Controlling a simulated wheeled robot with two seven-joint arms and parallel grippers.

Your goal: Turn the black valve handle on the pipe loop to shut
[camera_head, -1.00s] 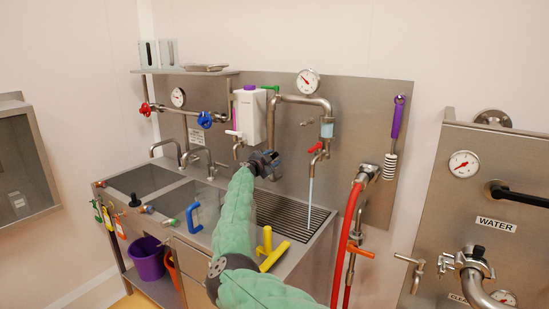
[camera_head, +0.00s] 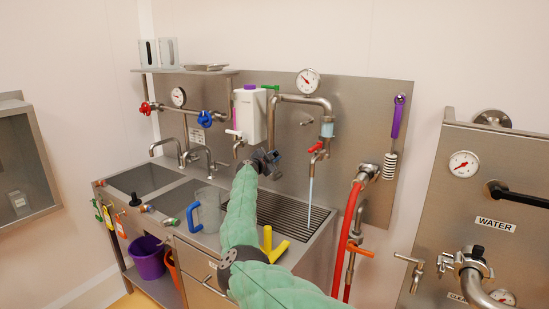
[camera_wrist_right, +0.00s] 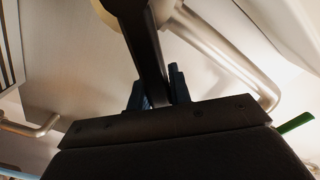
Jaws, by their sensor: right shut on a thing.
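The steel pipe loop (camera_head: 300,99) is on the back panel above the sink, and it also shows in the wrist view (camera_wrist_right: 215,45). The black valve handle (camera_wrist_right: 144,45) is a dark bar in the wrist view, running from a pale hub at the top down between my fingers. My right gripper (camera_head: 270,160) is at the lower left leg of the loop and hides the handle in the head view. In the wrist view its blue-grey fingers (camera_wrist_right: 157,90) are closed around the handle. My left gripper is not in view.
A pale blue stream (camera_head: 311,190) runs from the spout onto the drain grate (camera_head: 285,215). A white container (camera_head: 250,115) hangs left of the loop. A clear jug with a blue handle (camera_head: 193,218) stands left of my arm. A red hose (camera_head: 347,235) hangs at right.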

